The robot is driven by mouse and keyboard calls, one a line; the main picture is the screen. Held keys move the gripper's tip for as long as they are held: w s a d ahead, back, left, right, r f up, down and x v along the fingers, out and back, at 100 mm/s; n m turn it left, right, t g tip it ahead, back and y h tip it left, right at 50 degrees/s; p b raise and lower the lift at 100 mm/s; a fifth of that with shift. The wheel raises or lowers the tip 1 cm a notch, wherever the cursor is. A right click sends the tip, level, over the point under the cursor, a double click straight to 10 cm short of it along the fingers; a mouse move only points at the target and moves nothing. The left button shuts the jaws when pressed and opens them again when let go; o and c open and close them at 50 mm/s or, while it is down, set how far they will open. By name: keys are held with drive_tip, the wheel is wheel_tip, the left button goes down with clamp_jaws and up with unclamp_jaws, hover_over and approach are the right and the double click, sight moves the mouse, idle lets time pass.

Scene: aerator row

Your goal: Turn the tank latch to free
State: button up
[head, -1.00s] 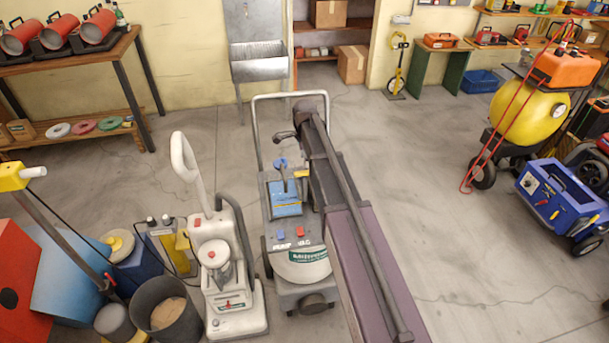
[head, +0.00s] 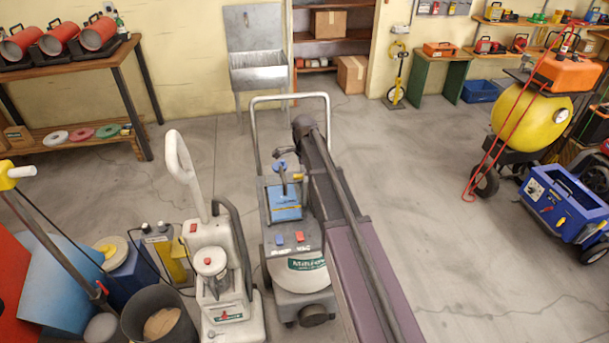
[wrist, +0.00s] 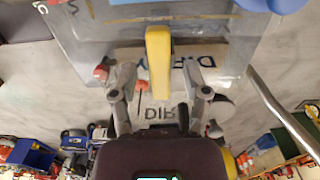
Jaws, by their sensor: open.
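The tank latch looks like the yellow bar (wrist: 158,62), which stands upright in the wrist view on the face of a grey, partly clear tank (wrist: 215,42). My gripper (wrist: 158,74) is open, with one finger on each side of the bar. I cannot tell whether either finger touches it. Letters reading "DIR" show beside and below the bar. In the head view the grey floor machine (head: 300,280) has a blue-topped tank (head: 285,200).
A white upright cleaner (head: 222,285) stands close on the machine's left, with a dark bin (head: 158,310) beyond it. The machine's tubular handle (head: 290,97) arches behind the tank. A red knob (wrist: 101,72) is left of the bar. Open floor lies to the right.

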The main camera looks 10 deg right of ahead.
drive_tip(key=shift+c, duration=0.2)
clamp_jaws()
drive_tip(key=shift+n, duration=0.4)
drive_tip(key=n, duration=0.3)
drive_tip(key=shift+d, duration=0.1)
drive_tip(key=n, duration=0.4)
drive_tip(key=shift+n, duration=0.4)
drive_tip(key=n, duration=0.4)
drive_tip(key=shift+n, duration=0.3)
drive_tip(key=n, duration=0.4)
drive_tip(key=shift+n, duration=0.4)
